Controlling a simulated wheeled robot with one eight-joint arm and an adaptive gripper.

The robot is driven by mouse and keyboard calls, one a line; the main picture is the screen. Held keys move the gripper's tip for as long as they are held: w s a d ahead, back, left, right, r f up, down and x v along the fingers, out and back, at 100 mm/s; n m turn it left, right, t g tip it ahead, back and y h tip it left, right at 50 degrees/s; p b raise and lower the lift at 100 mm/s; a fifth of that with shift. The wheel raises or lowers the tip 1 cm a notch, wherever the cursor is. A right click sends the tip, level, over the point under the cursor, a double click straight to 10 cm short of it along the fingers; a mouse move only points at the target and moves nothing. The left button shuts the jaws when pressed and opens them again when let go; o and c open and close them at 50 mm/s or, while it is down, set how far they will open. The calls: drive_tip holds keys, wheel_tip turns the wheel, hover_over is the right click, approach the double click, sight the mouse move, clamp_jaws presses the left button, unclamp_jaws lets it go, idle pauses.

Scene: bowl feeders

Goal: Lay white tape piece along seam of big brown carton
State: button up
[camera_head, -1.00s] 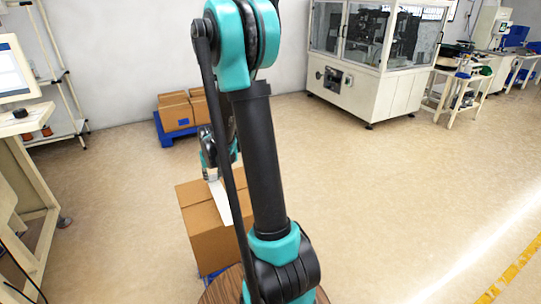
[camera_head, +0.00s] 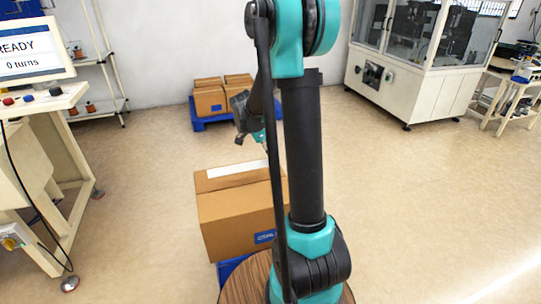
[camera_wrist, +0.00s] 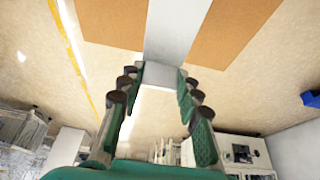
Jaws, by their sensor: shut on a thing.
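The big brown carton (camera_head: 235,215) stands low in front of me in the head view, left of my arm link. The white tape piece (camera_head: 237,168) stretches across its top, and its right end is hidden behind my arm. In the wrist view the tape (camera_wrist: 175,30) runs down between two brown areas of the carton top (camera_wrist: 235,30) to my fingers. My gripper (camera_wrist: 160,80) is shut on the near end of the tape, at the carton's edge. I cannot tell whether the tape touches the carton along its whole length.
Smaller cartons (camera_head: 210,100) sit on a blue pallet (camera_head: 205,125) by the back wall. A workstation with a monitor (camera_head: 35,48) stands at the left, and a glazed machine (camera_head: 420,75) at the back right. The floor (camera_head: 430,200) at the right is clear.

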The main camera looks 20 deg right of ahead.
drive_tip(key=shift+f, duration=4.45)
drive_tip(key=o, duration=0.9)
drive_tip(key=v, duration=1.2)
drive_tip(key=shift+d, duration=0.1)
drive_tip(key=shift+s, duration=0.1)
